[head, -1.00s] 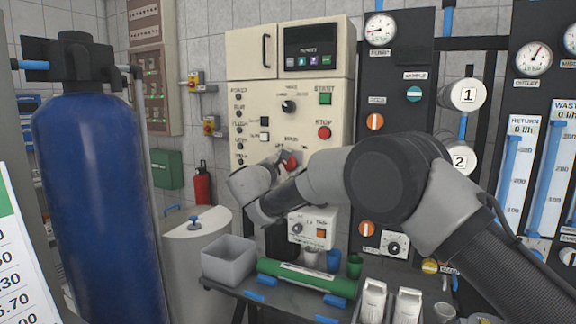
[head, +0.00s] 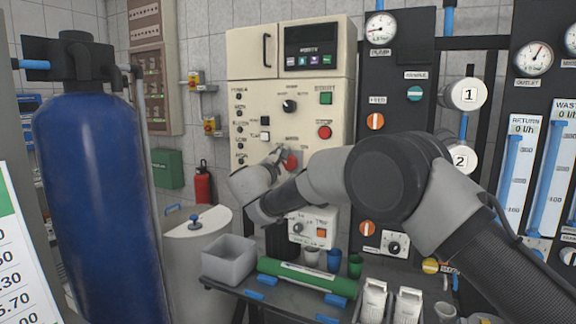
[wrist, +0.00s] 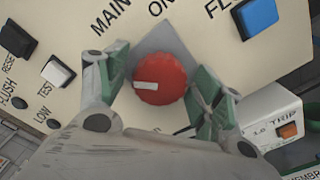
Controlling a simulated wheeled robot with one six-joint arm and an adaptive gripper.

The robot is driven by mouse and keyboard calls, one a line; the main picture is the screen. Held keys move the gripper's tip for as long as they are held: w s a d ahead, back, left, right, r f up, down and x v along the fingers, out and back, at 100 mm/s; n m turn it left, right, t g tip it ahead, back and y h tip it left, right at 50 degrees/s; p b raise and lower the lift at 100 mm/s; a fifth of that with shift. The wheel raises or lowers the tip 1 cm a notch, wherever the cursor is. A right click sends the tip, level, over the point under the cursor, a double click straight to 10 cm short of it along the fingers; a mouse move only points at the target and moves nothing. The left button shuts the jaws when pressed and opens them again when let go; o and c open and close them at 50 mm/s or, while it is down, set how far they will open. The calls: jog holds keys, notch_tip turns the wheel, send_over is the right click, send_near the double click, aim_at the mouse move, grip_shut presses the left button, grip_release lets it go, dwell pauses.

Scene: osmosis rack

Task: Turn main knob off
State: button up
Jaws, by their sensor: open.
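The main knob (wrist: 163,70) is red and round, with a white mark on its face toward the left. It sits on a grey plate (wrist: 160,42) on the cream panel, below the lettering "MAIN" and "ON". In the head view the knob (head: 291,162) shows as a red spot just right of my gripper's end. My gripper (wrist: 161,63) is open, with one green-and-grey finger on each side of the knob. I cannot tell whether either finger touches it. The lower edge of the knob is close to the gripper's palm, and lettering below it is mostly hidden.
A blue button (wrist: 257,17) and a white button (wrist: 58,73) flank the knob on the panel. A white trip box (wrist: 275,118) juts out at lower right. In the head view, a table with a grey bin (head: 229,260) and green tube (head: 306,277) stands below.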

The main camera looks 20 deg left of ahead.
jog(key=s, duration=1.2)
jog(key=shift+a, duration=0.45)
jog(key=d+f+m+g+h, duration=0.1)
jog(key=d+f+g+h, duration=0.1)
jog(key=d+f+g, duration=0.55)
jog(key=s+d+f+m+g+h, duration=0.1)
jog(key=d+m+g, duration=0.1)
jog(key=d, duration=0.7)
jog(key=s+d+f+m+g, duration=0.1)
jog(key=s+d+m, duration=0.15)
jog(key=d, duration=0.65)
jog(key=s+d+f+m+g+h, duration=0.1)
jog(key=d+f+m+g, duration=0.15)
jog(key=d, duration=0.65)
jog(key=s+d+r+m+y, duration=0.2)
jog(key=s+d+m, duration=0.3)
jog(key=s+d, duration=0.3)
jog(key=s+d+r+m+y, duration=0.1)
jog(key=s+d+r+m, duration=0.2)
jog(key=d, duration=1.2)
jog(key=s+d+r+m+y, duration=0.2)
jog(key=s+d+r+m, duration=0.1)
jog(key=s+d+m, duration=0.5)
jog(key=s+d, duration=0.3)
jog(key=s, duration=0.3)
jog(key=shift+d+g+y, duration=0.3)
jog(key=shift+d, duration=0.1)
